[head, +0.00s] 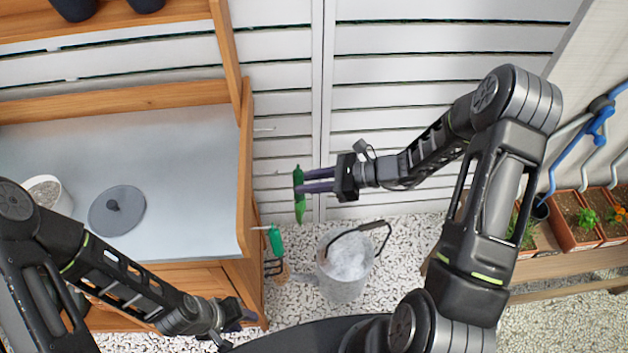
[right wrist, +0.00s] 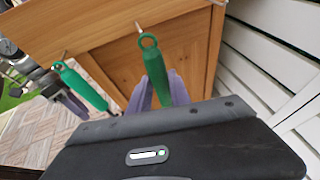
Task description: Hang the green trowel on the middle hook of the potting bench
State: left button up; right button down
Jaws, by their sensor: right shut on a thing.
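The green trowel (head: 299,182) is held in my right gripper (head: 304,181), out from the bench's side panel. In the right wrist view, its green handle (right wrist: 155,72) stands between the purple fingers of my right gripper (right wrist: 160,92), with its ring end up. The middle hook (right wrist: 139,27) on the wooden side panel shows just above the ring. I cannot tell whether they touch. A green-handled fork (head: 276,242) hangs on the hook nearest me; its handle also shows in the right wrist view (right wrist: 82,86). My left gripper (head: 240,316) is low by the bench front; its fingers are unclear.
The potting bench (head: 246,180) has a grey top with a dark round lid (head: 117,211) and a white pot (head: 62,200). A metal bucket (head: 345,275) of pale material stands on the gravel floor. Planters (head: 578,222) sit at right. A slatted wall is behind.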

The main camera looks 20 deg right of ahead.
aim_at(295, 184)
jog(key=shift+w+a+f+b, duration=0.1)
jog(key=shift+w+a, duration=0.1)
jog(key=shift+a, duration=0.65)
jog(key=shift+w+a+f+b, duration=0.1)
jog(key=shift+w+a, duration=0.15)
jog(key=shift+a, duration=0.55)
jog(key=shift+w+a+f+b, duration=0.1)
jog(key=shift+w+a, duration=0.1)
jog(key=shift+a, duration=0.65)
jog(key=shift+w+a+f+b, duration=0.15)
jog(key=shift+a+f+b, duration=0.2)
jog(key=shift+a+b, duration=0.3)
jog(key=c, duration=1.1)
grip_release()
jog(key=shift+d, duration=0.15)
jog(key=v, duration=0.7)
jog(key=shift+d+r+b, duration=0.15)
jog(key=shift+d+b, duration=0.1)
jog(key=shift+b, duration=0.15)
